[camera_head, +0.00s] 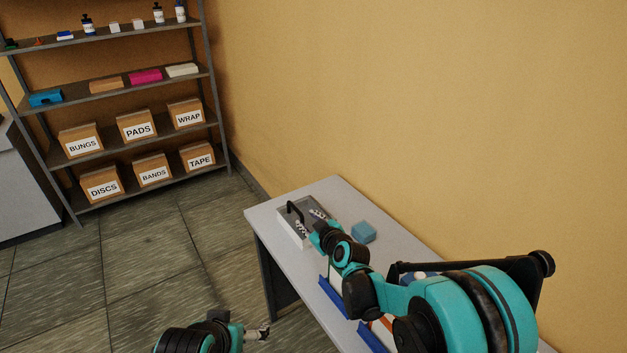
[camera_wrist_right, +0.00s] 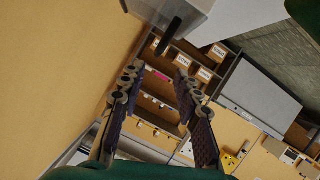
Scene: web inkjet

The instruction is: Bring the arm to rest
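My right arm reaches over the grey table (camera_head: 335,188). The tray also shows at the top of that view (camera_wrist_right: 198,18). The gripper hides part of the tray, so I cannot tell if they touch. My left gripper (camera_head: 262,332) is low over the floor, left of the table; its fingers are too small to read.
Blue-edged items (camera_head: 333,298) lie partly hidden under my right arm. A wall borders the table's right side. A shelf (camera_head: 140,52) with labelled boxes stands at the back left. The floor between is clear.

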